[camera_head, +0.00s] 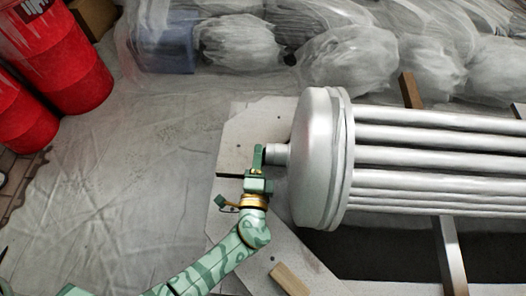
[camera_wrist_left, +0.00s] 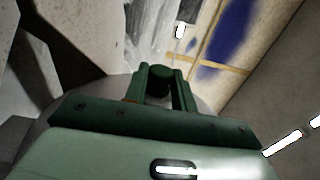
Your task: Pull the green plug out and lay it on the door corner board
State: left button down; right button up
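My left gripper (camera_head: 258,157) is at the short nozzle (camera_head: 276,154) on the domed end of the big silver tube bundle (camera_head: 318,150). In the left wrist view, the dark green round plug (camera_wrist_left: 160,82) sits between the two green fingers of my left gripper (camera_wrist_left: 161,88), which appear to touch it on both sides. The fingers largely hide the plug in the head view. A pale board (camera_head: 240,128) with cut corners lies below the nozzle, and another pale board (camera_head: 290,248) lies nearer; I cannot tell which is the door corner board. My right gripper is not in view.
Red drums (camera_head: 70,65) stand at the upper left. Plastic-wrapped bundles (camera_head: 350,55) line the back. A small wooden block (camera_head: 290,278) lies on the near board. The sheeted floor (camera_head: 120,165) at the left is largely clear.

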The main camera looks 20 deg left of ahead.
pick_arm(q)
jog(key=c, duration=1.8)
grip_release()
grip_shut()
jog(key=shift+a, duration=0.15)
jog(key=shift+s+a, duration=0.25)
jog(key=shift+a, duration=0.9)
jog(key=shift+s+a, duration=0.25)
jog(key=shift+a, duration=0.9)
jog(key=shift+s+a, duration=0.2)
jog(key=shift+a, duration=0.8)
jog(key=shift+s+a, duration=0.2)
jog(key=shift+a, duration=0.75)
